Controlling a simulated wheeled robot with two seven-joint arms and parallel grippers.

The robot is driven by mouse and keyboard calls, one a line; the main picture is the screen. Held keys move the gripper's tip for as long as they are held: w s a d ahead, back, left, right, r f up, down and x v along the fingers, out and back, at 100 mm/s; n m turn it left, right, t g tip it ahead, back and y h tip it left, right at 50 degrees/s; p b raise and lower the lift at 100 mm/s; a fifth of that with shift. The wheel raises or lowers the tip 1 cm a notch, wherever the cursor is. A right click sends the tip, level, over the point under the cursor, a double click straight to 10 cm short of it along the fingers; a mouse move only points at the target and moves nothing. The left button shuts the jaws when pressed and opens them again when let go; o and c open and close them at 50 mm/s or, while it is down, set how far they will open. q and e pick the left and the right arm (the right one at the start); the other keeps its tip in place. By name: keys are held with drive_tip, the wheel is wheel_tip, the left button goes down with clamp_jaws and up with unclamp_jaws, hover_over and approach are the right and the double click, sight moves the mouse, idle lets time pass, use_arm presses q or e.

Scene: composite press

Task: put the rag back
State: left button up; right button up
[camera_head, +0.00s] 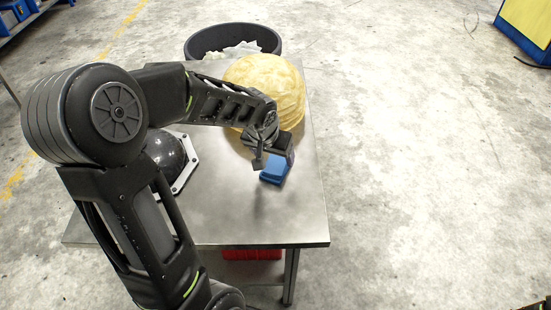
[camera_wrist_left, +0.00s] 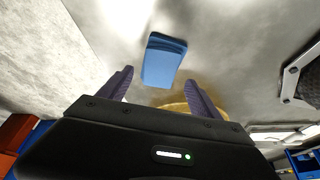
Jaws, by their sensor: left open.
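The blue folded rag (camera_head: 273,171) lies on the metal table (camera_head: 240,215), right of the table's middle. It also shows in the left wrist view (camera_wrist_left: 163,62), just beyond my fingertips and roughly centred between them. My left gripper (camera_head: 272,158) is right at the rag in the head view and partly covers it. In the left wrist view my left gripper (camera_wrist_left: 160,80) has its two fingers spread, with nothing held between them. I cannot tell the exact height of the fingers above the table.
A yellow dome-shaped piece (camera_head: 270,88) stands on the table's far side, close to my left forearm. A black dome on a light frame (camera_head: 165,155) is at the left. A dark round bin (camera_head: 233,38) stands behind the table. The table's front right is clear.

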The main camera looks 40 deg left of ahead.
use_arm(q)
drive_tip(key=v, duration=0.7)
drive_tip(key=shift+r+p, duration=0.3)
drive_tip(key=shift+p, duration=0.05)
drive_tip(key=shift+s, duration=0.1)
